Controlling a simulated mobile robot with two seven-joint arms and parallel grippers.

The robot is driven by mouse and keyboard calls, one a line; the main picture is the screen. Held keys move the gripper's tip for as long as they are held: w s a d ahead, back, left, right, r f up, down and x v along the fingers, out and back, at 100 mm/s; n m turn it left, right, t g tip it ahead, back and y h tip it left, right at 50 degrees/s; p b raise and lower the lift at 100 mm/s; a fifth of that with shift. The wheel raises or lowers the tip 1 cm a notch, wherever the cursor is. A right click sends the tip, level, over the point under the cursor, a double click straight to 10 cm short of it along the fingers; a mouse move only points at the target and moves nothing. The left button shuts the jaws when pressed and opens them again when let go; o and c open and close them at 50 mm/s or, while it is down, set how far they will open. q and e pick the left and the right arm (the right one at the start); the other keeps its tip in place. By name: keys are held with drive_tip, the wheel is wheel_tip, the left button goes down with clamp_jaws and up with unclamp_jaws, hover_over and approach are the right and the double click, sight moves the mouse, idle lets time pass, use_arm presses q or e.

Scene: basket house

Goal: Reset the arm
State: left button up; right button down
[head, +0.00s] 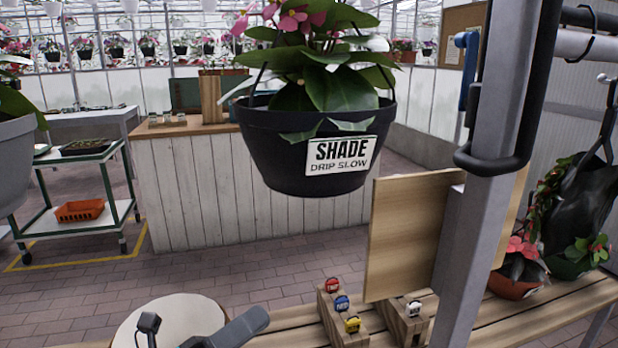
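Two dark grey prongs stand apart at the bottom edge, and I take them for the fingers of my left gripper (204,322). A pale round disc (180,312) shows in the gap between them. Nothing is seen held there, and the rest of the gripper is cut off by the picture's edge. My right gripper is not in view.
A hanging black pot (270,170) labelled "SHADE DRIP SLOW" fills the upper middle. A grey post (475,220) and an upright wooden board (405,240) stand on the right. Wooden blocks (333,322) with coloured tags sit on the slatted bench (495,318). Open brick floor lies beyond.

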use_arm(q)
drive_tip(key=a+f+n+t+y, duration=0.55)
drive_tip(key=f+n+y, duration=0.4)
drive_tip(key=n, duration=0.85)
drive_tip(key=s+a+f+n+g+y, duration=0.2)
drive_tip(key=s+f+n, duration=0.3)
drive_tip(key=f+n, duration=0.3)
drive_tip(key=s+a+f+n+g+y+p, duration=0.1)
drive_tip(key=s+f+n+g+y, duration=0.3)
drive_tip(key=f+n, duration=0.4)
drive_tip(key=shift+s+a+f+y+p, duration=0.3)
drive_tip(key=shift+s+a+y, duration=0.25)
drive_tip(key=shift+s, duration=0.6)
